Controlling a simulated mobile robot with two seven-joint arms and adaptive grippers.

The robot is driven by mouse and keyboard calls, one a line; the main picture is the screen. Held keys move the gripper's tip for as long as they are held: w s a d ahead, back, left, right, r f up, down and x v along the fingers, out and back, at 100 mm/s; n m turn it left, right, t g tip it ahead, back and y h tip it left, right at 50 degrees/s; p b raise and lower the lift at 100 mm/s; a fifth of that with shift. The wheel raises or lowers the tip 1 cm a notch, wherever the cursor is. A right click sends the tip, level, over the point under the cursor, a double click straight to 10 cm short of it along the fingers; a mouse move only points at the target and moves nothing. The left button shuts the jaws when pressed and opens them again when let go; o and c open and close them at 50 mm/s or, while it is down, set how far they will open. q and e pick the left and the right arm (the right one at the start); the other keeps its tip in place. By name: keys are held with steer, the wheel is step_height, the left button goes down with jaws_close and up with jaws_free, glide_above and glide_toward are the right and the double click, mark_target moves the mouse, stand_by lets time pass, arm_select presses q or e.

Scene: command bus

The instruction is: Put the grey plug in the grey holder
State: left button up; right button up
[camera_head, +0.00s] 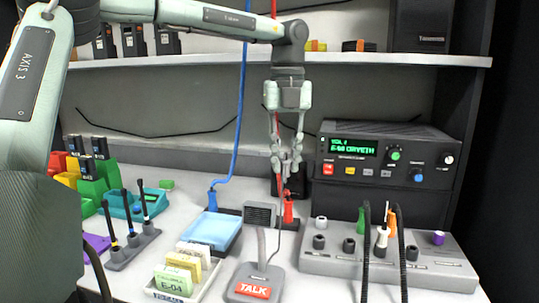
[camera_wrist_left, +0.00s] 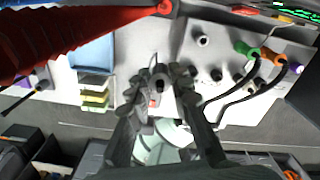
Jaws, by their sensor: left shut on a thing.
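My left gripper (camera_head: 286,170) hangs from above over the middle of the table, fingers pointing down. It is shut on a small grey piece, the grey plug (camera_wrist_left: 160,83), mostly hidden by the fingers. A thin dark cord seems to trail below the fingertips. In the left wrist view the fingertips (camera_wrist_left: 165,75) close around it. The light grey panel (camera_head: 330,262) at the right carries several upright grey cylinders, one of them at its back left (camera_head: 321,222). I cannot tell which is the grey holder. The gripper is left of and above this panel. My right gripper is not in view.
A microphone with a TALK button (camera_head: 253,290) stands below the gripper. Black cables (camera_head: 402,250) arch over the panel. A radio (camera_head: 385,165) stands behind the panel; a blue tray (camera_head: 215,228) lies left.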

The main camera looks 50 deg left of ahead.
arm_select(q)
steer(key=w+d+n, duration=0.1)
steer(key=w+n, duration=0.1)
steer(key=w+d+f+n, duration=0.1)
steer(key=w+d+n, duration=0.1)
steer(key=n, duration=0.1)
steer(key=w+d+f+n+p, duration=0.1)
steer(key=w+d+n, duration=0.1)
steer(key=shift+w+d+f+n, duration=0.15)
steer(key=shift+w+f+n, duration=0.05)
steer(key=shift+w+n, duration=0.1)
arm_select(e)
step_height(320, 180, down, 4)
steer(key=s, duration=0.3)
arm_select(q)
step_height(320, 180, down, 5)
steer(key=shift+r, duration=0.15)
steer(key=shift+f+b, duration=0.6)
steer(key=shift+b, duration=0.15)
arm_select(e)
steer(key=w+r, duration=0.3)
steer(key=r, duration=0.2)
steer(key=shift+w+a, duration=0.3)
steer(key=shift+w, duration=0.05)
arm_select(q)
steer(key=shift+f+b, duration=0.15)
steer(key=shift+b, duration=0.55)
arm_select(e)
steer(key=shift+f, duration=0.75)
